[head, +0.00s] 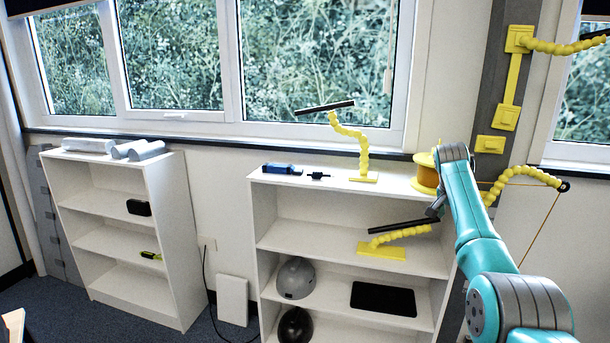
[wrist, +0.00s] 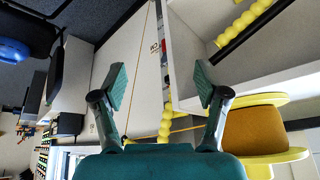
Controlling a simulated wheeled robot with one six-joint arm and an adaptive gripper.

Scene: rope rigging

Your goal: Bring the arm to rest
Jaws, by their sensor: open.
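My gripper (wrist: 160,84) is open in the wrist view, with its two green-padded fingers spread wide and nothing held between them. In the head view my teal arm reaches in from the right, and the dark gripper (head: 435,208) is by the right end of the middle shelf unit, partly hidden by the arm. A yellow spool with an orange core (head: 427,172) stands on the unit's top just behind the arm. The spool (wrist: 255,130) is close to the right finger in the wrist view. I cannot tell the gap between them.
The white middle shelf unit (head: 345,264) carries yellow jointed stands (head: 350,150) with black bars. A yellow jointed arm with a pulley (head: 563,186) and a thin orange line is right of my arm. Another white shelf unit (head: 160,240) stands left. Floor between the units is partly clear.

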